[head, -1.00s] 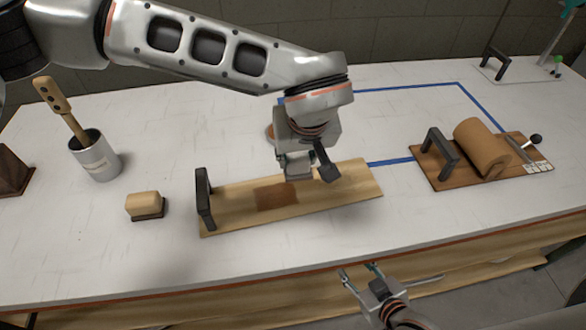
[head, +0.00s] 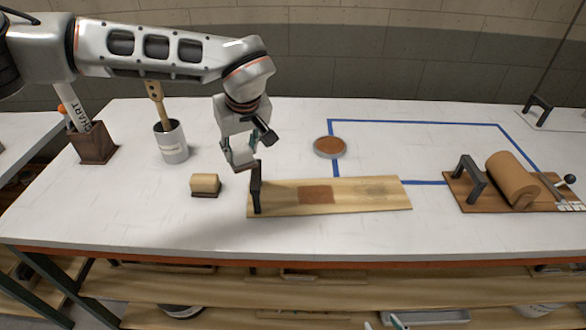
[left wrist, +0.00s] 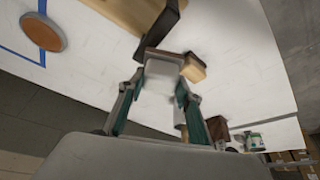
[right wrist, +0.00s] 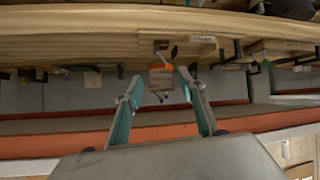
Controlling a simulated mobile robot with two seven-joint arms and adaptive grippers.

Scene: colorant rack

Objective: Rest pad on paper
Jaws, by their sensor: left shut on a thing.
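The fingers partly hide the block in the head view. A brown rectangular patch (head: 317,194), possibly the paper, lies flat on the long wooden board (head: 350,206), with a faint grey smear to its right. My right gripper (right wrist: 155,88) is open and empty, below the table's front edge; only its tips show in the head view.
A tan-topped block (head: 205,183) sits left of the board. A cup with a wooden tool (head: 171,145) and a brown holder (head: 93,146) stand further left. A round brown-topped tin (head: 330,147) is behind the board. A roll stand (head: 515,180) is at right. Blue tape outlines clear table.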

